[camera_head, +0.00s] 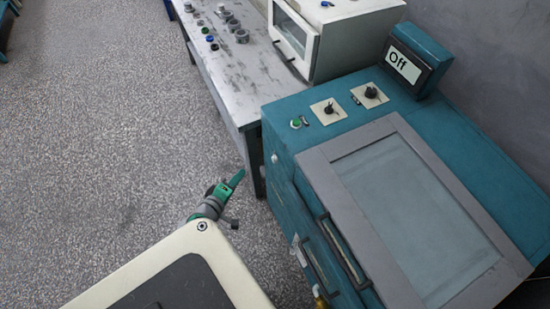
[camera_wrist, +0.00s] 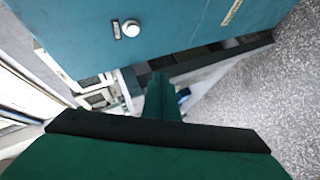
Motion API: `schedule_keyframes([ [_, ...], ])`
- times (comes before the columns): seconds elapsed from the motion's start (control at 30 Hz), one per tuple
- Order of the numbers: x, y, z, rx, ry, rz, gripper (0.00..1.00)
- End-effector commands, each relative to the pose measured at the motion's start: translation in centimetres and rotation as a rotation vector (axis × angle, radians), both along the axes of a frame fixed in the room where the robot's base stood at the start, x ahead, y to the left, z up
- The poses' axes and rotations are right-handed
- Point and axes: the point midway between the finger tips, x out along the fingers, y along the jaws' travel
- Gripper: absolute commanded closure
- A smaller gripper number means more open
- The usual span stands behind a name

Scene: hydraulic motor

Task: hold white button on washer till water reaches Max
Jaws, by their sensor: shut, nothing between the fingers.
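The teal washer (camera_head: 282,215) stands at the right with a glass lid. The small round white button (camera_head: 275,158) is on its left side face, near the top corner; it also shows in the wrist view (camera_wrist: 131,28), at the upper middle. A pale marked strip (camera_wrist: 232,12), perhaps the level scale, is on the same face; its water level cannot be read. My green gripper (camera_head: 238,177) is shut and empty, left of the washer and apart from the button. In the wrist view its fingers (camera_wrist: 158,82) point toward the washer, below the button.
The washer's display (camera_head: 404,62) reads "Off". A green button (camera_head: 296,123) and two black knobs are on its top. A worn table (camera_head: 228,75) with small metal parts and a white box-shaped machine (camera_head: 345,38) stands behind. The floor (camera_head: 110,150) at left is clear.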

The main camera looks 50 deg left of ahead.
Motion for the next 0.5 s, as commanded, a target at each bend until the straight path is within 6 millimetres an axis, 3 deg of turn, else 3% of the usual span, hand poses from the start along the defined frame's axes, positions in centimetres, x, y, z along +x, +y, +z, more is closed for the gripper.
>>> schedule_keyframes([
  [0.27,0.5,0.0,0.0,0.0,0.001,0.001,1.0],
  [0.5,3.2,-0.6,0.0,0.001,0.0,-0.002,1.0],
])
